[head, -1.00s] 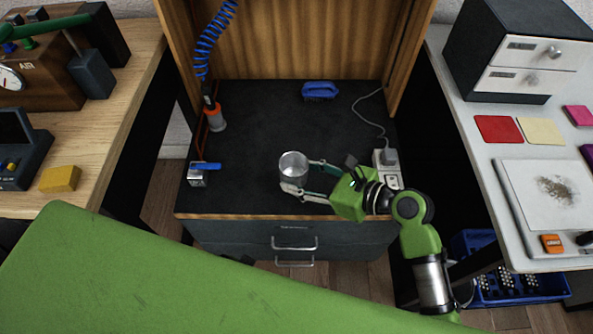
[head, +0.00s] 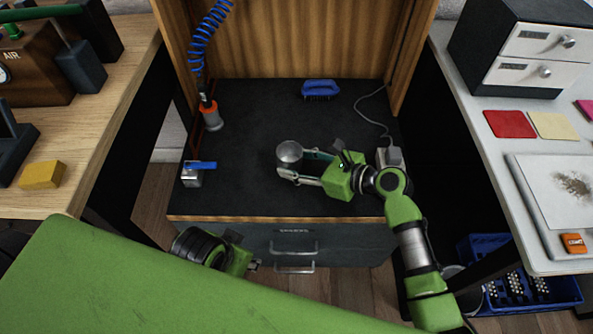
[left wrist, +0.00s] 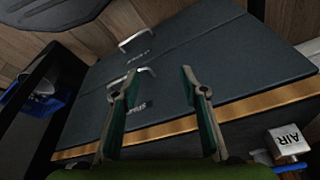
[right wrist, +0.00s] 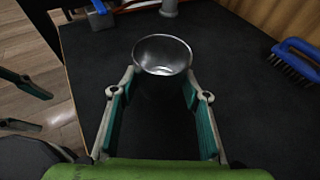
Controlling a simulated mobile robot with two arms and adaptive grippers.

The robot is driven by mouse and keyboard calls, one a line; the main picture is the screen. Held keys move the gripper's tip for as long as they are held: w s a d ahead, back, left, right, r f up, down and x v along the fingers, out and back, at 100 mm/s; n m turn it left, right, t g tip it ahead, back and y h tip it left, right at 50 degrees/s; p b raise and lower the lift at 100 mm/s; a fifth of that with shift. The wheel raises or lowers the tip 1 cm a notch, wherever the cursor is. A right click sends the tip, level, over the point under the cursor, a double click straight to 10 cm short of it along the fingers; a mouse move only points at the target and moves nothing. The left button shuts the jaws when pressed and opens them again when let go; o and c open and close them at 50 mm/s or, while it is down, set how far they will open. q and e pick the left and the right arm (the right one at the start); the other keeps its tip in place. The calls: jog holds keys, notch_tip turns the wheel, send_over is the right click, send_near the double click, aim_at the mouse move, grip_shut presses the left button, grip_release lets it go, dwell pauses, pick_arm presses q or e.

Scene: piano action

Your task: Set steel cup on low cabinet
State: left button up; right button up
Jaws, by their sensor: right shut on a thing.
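The steel cup (head: 289,155) is over the dark top of the low cabinet (head: 240,190), near its front middle. My right gripper (head: 282,162) is shut on the cup, with a finger on either side. In the right wrist view the cup (right wrist: 162,54) is upright, open end up and empty, between the fingertips (right wrist: 163,82). I cannot tell whether its base touches the top. My left gripper (left wrist: 158,78) is open and empty in front of the cabinet's drawers; in the head view it is partly hidden behind my green body.
A blue brush (head: 320,89) lies at the back of the cabinet top. A blue-handled metal block (head: 192,178) and an orange-collared air tool (head: 210,116) are at its left. A power strip (head: 389,158) with a cord is at the right.

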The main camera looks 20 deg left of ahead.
jog(key=shift+f+b, duration=0.35)
jog(key=shift+f, duration=0.5)
pick_arm(q)
jog(key=shift+b+v, duration=0.3)
jog(key=shift+v, duration=0.75)
pick_arm(e)
jog(key=shift+f, duration=0.65)
pick_arm(q)
jog(key=shift+s, duration=0.1)
pick_arm(e)
jog(key=o, duration=1.2)
jog(key=shift+f, duration=0.15)
jog(key=shift+c, duration=0.2)
